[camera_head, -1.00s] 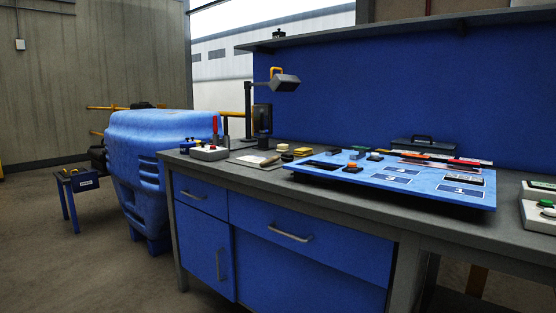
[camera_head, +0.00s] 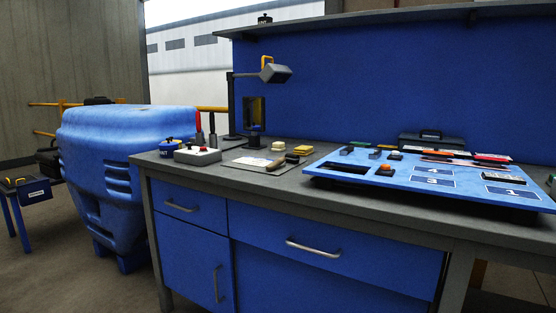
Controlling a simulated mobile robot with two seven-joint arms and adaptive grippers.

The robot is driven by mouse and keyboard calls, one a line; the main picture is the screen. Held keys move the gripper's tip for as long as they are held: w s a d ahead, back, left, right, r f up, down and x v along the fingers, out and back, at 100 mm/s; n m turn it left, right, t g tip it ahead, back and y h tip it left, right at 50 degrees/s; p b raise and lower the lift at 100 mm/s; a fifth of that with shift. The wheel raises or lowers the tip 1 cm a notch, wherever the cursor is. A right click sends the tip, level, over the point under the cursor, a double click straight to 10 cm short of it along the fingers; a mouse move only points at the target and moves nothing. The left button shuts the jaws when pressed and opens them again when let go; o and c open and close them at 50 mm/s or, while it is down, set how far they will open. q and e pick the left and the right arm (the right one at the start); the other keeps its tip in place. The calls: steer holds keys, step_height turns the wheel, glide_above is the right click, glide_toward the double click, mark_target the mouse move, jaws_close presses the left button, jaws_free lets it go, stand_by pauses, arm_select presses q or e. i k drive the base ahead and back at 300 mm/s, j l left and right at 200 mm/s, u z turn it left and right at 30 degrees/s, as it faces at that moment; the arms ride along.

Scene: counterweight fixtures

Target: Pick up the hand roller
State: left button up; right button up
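A small tool with a brown handle and a darker, thicker end, which looks like the hand roller (camera_head: 276,164), lies on the left part of the workbench top. It rests at the right edge of a pale flat sheet (camera_head: 250,163). It is small in the view, so its exact shape is hard to tell. Neither of my grippers is in view.
The grey-topped bench (camera_head: 240,184) has blue drawers below. A blue tilted board (camera_head: 400,188) with small parts stands to the right. A control box with a red button (camera_head: 197,156), a lamp (camera_head: 274,74) and yellow blocks (camera_head: 303,150) are nearby. A blue bin (camera_head: 125,150) stands left.

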mark_target(294, 158)
steer(key=i+j, duration=0.15)
steer(key=j, duration=0.2)
steer(key=i+j+z, duration=0.15)
steer(key=j, duration=0.2)
steer(key=i+j, duration=0.15)
steer(key=j, duration=0.2)
steer(key=i+j+z, duration=0.1)
steer(key=j, duration=0.3)
steer(key=i+j+z, duration=0.1)
steer(key=j, duration=0.25)
steer(key=i+j, duration=0.15)
steer(key=j, duration=0.25)
steer(key=z, duration=0.05)
